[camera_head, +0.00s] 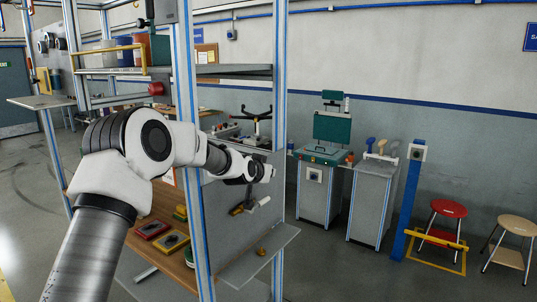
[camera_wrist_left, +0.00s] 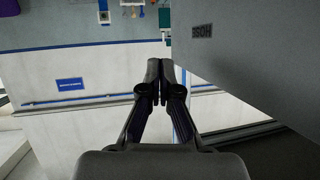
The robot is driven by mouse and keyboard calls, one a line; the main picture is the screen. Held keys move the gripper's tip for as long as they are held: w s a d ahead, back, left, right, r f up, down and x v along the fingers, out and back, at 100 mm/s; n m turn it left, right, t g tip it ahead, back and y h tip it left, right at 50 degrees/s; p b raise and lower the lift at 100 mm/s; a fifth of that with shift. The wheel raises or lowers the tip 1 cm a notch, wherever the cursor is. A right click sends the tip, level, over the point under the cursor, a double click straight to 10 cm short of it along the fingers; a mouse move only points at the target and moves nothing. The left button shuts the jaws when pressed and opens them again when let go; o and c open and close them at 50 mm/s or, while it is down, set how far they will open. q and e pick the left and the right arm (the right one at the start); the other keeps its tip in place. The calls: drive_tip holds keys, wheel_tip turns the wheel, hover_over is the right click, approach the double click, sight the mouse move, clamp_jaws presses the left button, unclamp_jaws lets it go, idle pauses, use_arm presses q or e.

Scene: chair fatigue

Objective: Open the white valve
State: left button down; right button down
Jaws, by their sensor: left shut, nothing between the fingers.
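My left gripper (camera_head: 268,173) is at the end of the white arm, in front of the grey panel between the blue-striped posts. In the left wrist view its two fingers (camera_wrist_left: 161,72) are together with nothing between them. Below the gripper in the head view, a small brass-coloured fitting with a white handle (camera_head: 263,201) sits on the panel; it looks like the white valve. The gripper is above the handle and seems apart from it. The valve does not show clearly in the left wrist view. My right gripper is not in view.
A grey panel (camera_wrist_left: 255,55) with an upside-down "HOSE" label fills the right of the wrist view. A shelf edge (camera_head: 262,257) juts out below the valve. Posts (camera_head: 279,120) frame the panel. Workstations (camera_head: 321,195) and a red stool (camera_head: 449,208) stand to the right.

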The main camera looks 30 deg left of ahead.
use_arm(q)
wheel_tip(320, 180, up, 7)
drive_tip(key=d+p, duration=0.1)
drive_tip(key=p, duration=0.1)
drive_tip(key=shift+d+f+p, duration=0.2)
drive_tip(key=shift+p, duration=0.15)
drive_tip(key=shift+f, duration=0.15)
